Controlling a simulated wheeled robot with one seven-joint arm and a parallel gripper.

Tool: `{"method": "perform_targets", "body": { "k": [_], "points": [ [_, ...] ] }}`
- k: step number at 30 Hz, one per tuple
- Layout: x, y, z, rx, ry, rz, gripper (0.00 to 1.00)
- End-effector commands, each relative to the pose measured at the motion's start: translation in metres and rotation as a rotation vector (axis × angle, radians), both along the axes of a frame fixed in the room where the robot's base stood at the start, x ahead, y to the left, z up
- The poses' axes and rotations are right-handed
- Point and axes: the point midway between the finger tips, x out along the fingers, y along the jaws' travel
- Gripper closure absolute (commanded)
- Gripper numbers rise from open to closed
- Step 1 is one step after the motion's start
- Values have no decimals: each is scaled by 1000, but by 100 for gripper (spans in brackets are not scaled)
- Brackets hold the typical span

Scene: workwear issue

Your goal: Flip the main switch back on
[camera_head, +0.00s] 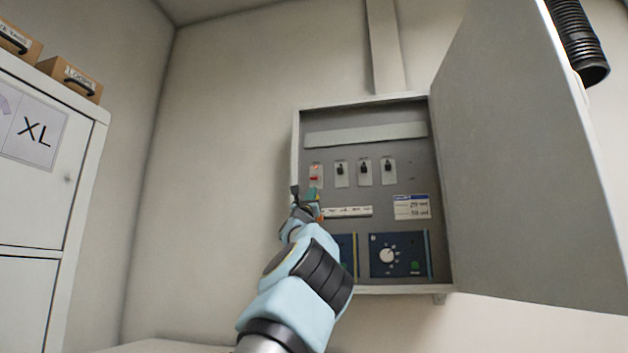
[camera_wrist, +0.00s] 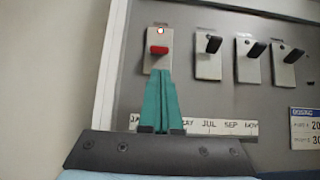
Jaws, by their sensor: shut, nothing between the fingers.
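My gripper (camera_wrist: 160,76) has green fingers, shut and empty, with the tips just below the red lever in the wrist view. I cannot tell whether they touch. In the head view my gripper (camera_head: 310,192) is just below the plate.
Several switches with black levers (camera_wrist: 214,44) stand to the right. A month strip (camera_head: 348,211), a label (camera_head: 412,207) and a dial panel (camera_head: 398,256) are lower. The cabinet door (camera_head: 520,150) stands open at right. A white locker (camera_head: 35,190) is at left.

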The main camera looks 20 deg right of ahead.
Motion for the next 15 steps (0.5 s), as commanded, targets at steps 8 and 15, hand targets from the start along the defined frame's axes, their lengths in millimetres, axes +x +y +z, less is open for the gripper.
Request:
{"method": "perform_targets", "body": {
  "k": [8,15],
  "points": [
    [20,-11,23,2,0,0,100],
    [25,-14,26,0,1,-1,100]
  ]
}}
